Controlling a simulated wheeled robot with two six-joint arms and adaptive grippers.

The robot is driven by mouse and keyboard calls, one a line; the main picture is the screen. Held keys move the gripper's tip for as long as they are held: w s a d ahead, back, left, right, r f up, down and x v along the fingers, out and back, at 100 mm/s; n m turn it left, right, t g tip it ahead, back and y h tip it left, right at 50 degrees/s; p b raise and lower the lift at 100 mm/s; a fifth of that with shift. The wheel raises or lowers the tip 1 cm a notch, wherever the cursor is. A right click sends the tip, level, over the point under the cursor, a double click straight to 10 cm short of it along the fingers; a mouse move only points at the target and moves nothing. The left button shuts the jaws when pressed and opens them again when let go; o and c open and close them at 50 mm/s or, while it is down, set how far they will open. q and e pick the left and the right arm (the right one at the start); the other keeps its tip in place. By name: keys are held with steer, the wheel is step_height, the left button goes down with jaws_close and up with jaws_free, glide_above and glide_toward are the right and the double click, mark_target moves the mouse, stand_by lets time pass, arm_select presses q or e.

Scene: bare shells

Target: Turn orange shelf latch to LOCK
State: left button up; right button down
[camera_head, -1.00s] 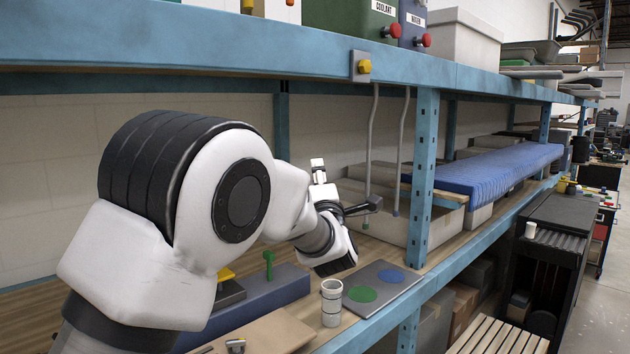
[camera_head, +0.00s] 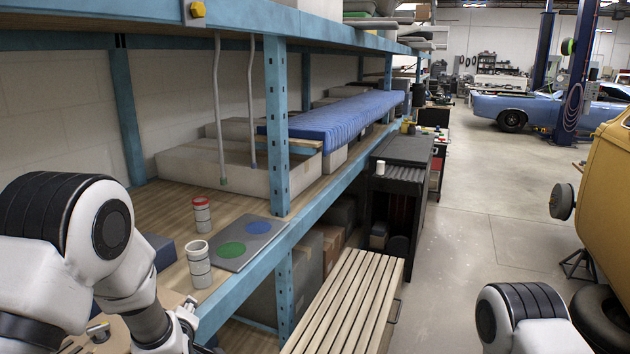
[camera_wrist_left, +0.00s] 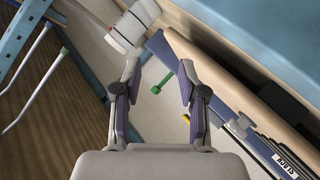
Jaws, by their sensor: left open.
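A yellow-orange knob (camera_head: 197,10) sits on a grey plate on the upper shelf's front edge, at the top left of the head view. My left gripper (camera_wrist_left: 160,75) is open with nothing between its fingers. In its wrist view, a green T-handle (camera_wrist_left: 163,82) shows beyond the fingers, with a small yellow part (camera_wrist_left: 187,119) below it. In the head view my left gripper (camera_head: 188,322) is low by the lower shelf's front edge, well below the knob. My right gripper is out of frame.
On the lower shelf (camera_head: 170,205) stand a white cup (camera_head: 199,265), a red-rimmed can (camera_head: 202,215) and a grey plate with green and blue discs (camera_head: 262,227). A blue upright (camera_head: 277,130) is right of them. A slatted bench (camera_head: 345,305) stands in front; open floor lies right.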

arm_select(q)
steer(key=s+d+f+m+g+h, duration=0.1)
steer(key=s+f+m+g, duration=0.3)
steer(key=s+f, duration=0.9)
steer(key=s+d+f+m+g+h+b, duration=0.1)
steer(key=s+f+m+g, duration=0.4)
steer(key=s+f, duration=0.7)
steer(key=s+h, duration=0.1)
steer(key=s, duration=0.2)
steer(key=shift+s+d+f+g, duration=0.35)
steer(key=shift+s+g, duration=0.05)
steer(key=s+m+g, duration=0.1)
steer(key=s, duration=0.3)
steer(key=s+d+f+m+g+h, duration=0.1)
steer(key=s, duration=0.2)
steer(key=s+f+m+g, duration=0.1)
steer(key=s, duration=0.3)
steer(key=shift+s+d+f, duration=0.1)
steer(key=shift+s+d, duration=0.05)
steer(key=shift+s, duration=0.15)
steer(key=c, duration=0.4)
steer(key=shift+s, duration=0.2)
jaws_close()
